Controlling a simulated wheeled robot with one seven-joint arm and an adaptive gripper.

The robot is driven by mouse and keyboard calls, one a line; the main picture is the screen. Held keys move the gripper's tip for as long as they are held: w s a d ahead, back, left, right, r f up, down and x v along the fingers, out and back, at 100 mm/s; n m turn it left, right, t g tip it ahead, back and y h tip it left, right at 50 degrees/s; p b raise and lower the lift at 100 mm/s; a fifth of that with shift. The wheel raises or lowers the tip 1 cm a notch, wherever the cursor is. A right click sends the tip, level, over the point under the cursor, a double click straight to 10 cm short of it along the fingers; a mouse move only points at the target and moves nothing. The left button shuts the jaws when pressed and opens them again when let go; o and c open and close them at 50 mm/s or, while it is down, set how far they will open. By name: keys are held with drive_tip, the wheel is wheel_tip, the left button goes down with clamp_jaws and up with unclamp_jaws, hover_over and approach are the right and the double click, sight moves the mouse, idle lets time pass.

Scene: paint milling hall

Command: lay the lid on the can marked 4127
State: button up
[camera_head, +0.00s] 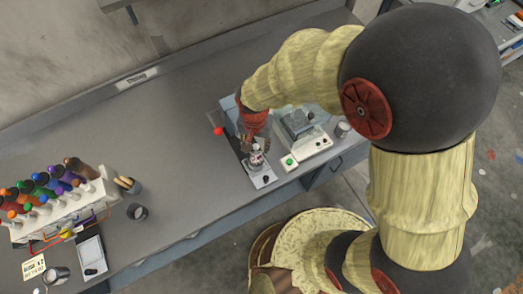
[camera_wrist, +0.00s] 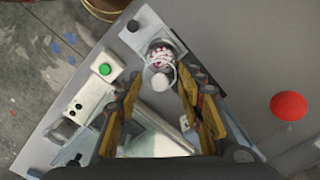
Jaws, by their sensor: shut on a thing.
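My gripper (camera_head: 255,142) is low over the bench, at a small can with red and white markings (camera_head: 257,159). In the wrist view the fingers of my gripper (camera_wrist: 157,79) stand apart on either side of a pale round piece (camera_wrist: 160,83), which looks like the lid or its knob. The contact of the fingertips is not clear. The marked can (camera_wrist: 158,55) is just beyond that piece, on a light grey plate (camera_wrist: 133,33). Whether the lid touches the can cannot be told. No number 4127 is legible.
A device with a green button (camera_head: 289,161) stands right of my gripper; a red ball-shaped knob (camera_head: 218,131) is at left. A grey cup (camera_head: 342,129) stands near the edge. The bench middle is clear.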

sight(256, 154)
drive_tip(key=shift+s+a+f+n, duration=0.1)
drive_tip(key=shift+a+f+n, duration=0.05)
drive_tip(key=shift+a+n, duration=0.15)
drive_tip(key=shift+d+f+b, duration=0.2)
drive_tip(key=shift+f+b, duration=0.2)
drive_tip(key=shift+b, duration=0.05)
drive_tip(key=shift+a+f+b, duration=0.1)
drive_tip(key=shift+f+b, duration=1.75)
drive_tip(key=shift+f, duration=0.8)
drive_tip(key=shift+f, duration=0.4)
drive_tip(key=o, duration=0.7)
drive_tip(key=o, duration=0.4)
drive_tip(key=shift+o, duration=1.1)
